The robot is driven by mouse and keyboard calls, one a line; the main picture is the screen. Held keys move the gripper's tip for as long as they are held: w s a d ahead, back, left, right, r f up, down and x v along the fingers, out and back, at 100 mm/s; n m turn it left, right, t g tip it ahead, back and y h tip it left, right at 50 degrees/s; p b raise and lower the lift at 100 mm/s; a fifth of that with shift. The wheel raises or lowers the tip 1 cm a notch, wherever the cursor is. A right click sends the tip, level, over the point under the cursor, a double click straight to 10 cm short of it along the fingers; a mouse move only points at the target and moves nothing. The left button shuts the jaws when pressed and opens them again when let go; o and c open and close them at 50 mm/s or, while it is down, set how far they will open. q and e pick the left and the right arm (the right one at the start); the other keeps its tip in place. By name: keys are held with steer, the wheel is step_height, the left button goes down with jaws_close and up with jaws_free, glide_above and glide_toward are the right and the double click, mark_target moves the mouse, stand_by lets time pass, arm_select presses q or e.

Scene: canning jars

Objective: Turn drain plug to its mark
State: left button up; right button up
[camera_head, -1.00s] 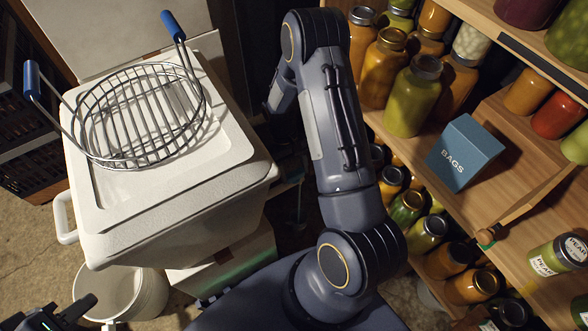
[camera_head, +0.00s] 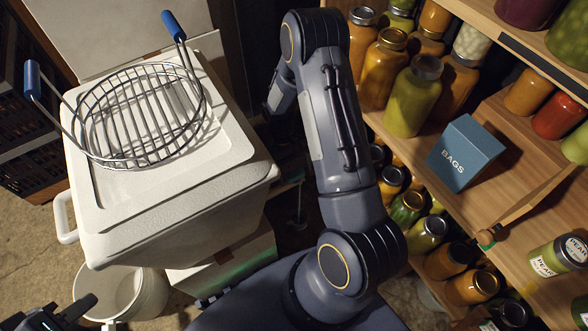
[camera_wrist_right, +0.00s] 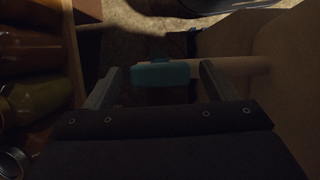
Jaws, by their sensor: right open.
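The teal drain plug (camera_wrist_right: 160,73) shows in the right wrist view. A pale bar-like part (camera_wrist_right: 240,65) runs to the right behind the right finger. The view is dark, and I cannot make out a mark. In the head view the white cooler (camera_head: 190,225) stands at left, and the plug is not seen there. My left gripper (camera_head: 60,315) is at the bottom left corner, partly cut off, away from the cooler.
A wire basket (camera_head: 140,115) with blue handles sits on the cooler lid. A white bucket (camera_head: 145,295) stands below it. Wooden shelves (camera_head: 480,195) with jars and a blue bags box (camera_head: 465,152) are at right, close to my right arm.

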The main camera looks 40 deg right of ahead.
steer(key=p+v, duration=0.1)
steer(key=v, duration=0.6)
steer(key=shift+w+r, duration=0.2)
steer(key=shift+r, duration=0.15)
steer(key=shift+s, duration=0.15)
